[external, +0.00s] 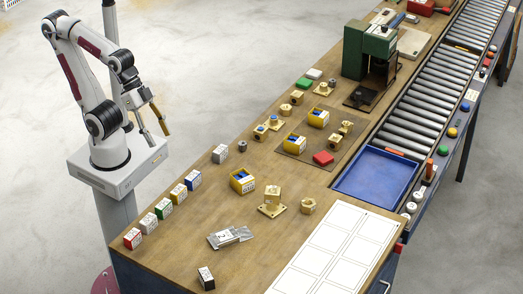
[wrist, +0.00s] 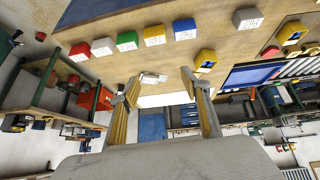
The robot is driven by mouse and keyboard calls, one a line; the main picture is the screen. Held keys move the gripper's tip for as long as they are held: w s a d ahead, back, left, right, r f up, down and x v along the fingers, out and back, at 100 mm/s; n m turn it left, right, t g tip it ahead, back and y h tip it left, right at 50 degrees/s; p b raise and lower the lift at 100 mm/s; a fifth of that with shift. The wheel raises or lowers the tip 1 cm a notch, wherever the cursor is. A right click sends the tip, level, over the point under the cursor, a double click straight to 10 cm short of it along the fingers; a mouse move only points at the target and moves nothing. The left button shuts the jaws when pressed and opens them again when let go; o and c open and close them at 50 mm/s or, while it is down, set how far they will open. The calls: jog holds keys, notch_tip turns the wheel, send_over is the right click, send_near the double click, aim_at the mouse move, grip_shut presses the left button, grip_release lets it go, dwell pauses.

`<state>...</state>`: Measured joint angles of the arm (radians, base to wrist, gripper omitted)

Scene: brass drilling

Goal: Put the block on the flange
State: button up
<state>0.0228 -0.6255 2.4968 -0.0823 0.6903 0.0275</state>
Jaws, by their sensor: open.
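A brass flange (external: 271,210) with a square base and a taller brass part on it stands on the bench. Another square-based brass piece (external: 323,91) stands farther back. Which block is meant I cannot tell: labelled blocks line the near edge, red (external: 133,238), green (external: 163,208), yellow (external: 179,194), blue (external: 193,180) and grey (external: 220,153). A black block (external: 206,278) stands at the front. The wrist view shows the red block (wrist: 80,51) and blue block (wrist: 185,28). My gripper (external: 154,130) is open and empty, left of the bench and apart from everything; its fingers (wrist: 160,80) show in the wrist view.
A brass nut (external: 308,206) and a yellow bin (external: 242,181) flank the flange. A grey metal vise-like piece (external: 230,237) lies in front. A blue tray (external: 373,178), green drill press (external: 370,55) and roller conveyor (external: 430,95) are beyond. White marked sheet (external: 335,250) lies at right.

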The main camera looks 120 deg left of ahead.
jog(key=shift+g+y, duration=0.4)
jog(key=shift+g, duration=0.1)
jog(key=s, duration=0.2)
jog(key=s+a, duration=0.2)
jog(key=s, duration=0.1)
jog(key=shift+s, duration=0.3)
dwell(0.5)
